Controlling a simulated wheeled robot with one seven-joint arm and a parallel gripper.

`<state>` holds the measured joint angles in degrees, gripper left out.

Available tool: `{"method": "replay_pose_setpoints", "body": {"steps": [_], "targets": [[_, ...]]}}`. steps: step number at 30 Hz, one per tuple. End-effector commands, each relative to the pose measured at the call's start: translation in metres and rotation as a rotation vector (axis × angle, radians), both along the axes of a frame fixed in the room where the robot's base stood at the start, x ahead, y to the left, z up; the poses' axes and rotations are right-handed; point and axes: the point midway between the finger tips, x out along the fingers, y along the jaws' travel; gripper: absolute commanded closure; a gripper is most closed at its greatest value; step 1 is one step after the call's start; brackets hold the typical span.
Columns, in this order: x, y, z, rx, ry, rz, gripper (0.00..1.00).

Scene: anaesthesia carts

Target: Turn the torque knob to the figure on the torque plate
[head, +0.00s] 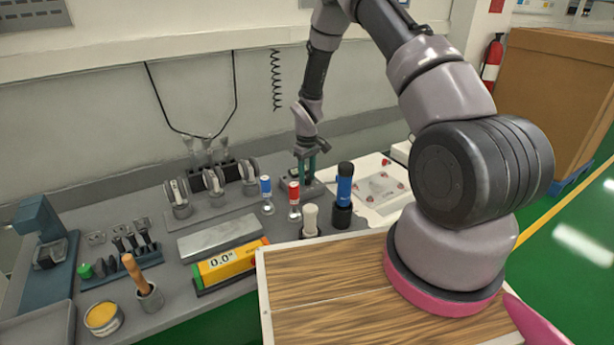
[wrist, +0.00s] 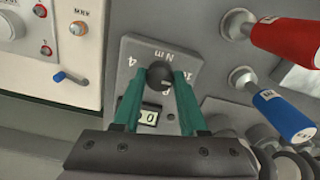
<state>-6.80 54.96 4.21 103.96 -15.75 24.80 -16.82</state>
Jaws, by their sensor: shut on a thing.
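The torque knob (wrist: 160,75) is a dark round knob on a grey panel (wrist: 135,60) in the wrist view. The panel is marked "N m", with a 4 at its left and a partly covered figure at its right. My gripper (wrist: 158,78) has its two green fingers on either side of the knob, shut on it. A small dark-framed plate (wrist: 149,115) below the knob, between the fingers, shows a 0; part of it is hidden. In the head view my gripper (head: 307,172) points down at the back of the bench, and the knob is not discernible.
Red (head: 294,196) and blue (head: 266,190) handled tools stand left of my gripper. A black-and-blue tool (head: 344,190) stands in front. A white panel (head: 378,186) with small knobs lies to the right. Several clamps (head: 213,180) stand further left.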

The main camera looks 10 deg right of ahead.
Motion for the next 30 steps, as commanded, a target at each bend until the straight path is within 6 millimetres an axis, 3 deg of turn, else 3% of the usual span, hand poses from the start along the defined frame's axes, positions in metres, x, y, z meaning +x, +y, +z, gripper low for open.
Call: {"method": "replay_pose_setpoints", "body": {"steps": [16, 17, 19, 30], "targets": [[0.0016, -0.0003, 0.0006, 0.000, -0.004, 0.028, 1.00], [0.0017, -0.0003, 0.0006, 0.000, -0.004, 0.027, 0.55], [0.0015, -0.0003, 0.0006, 0.000, -0.004, 0.027, 0.28], [0.0008, 0.0001, 0.0035, 0.000, -0.002, 0.026, 0.28]]}}
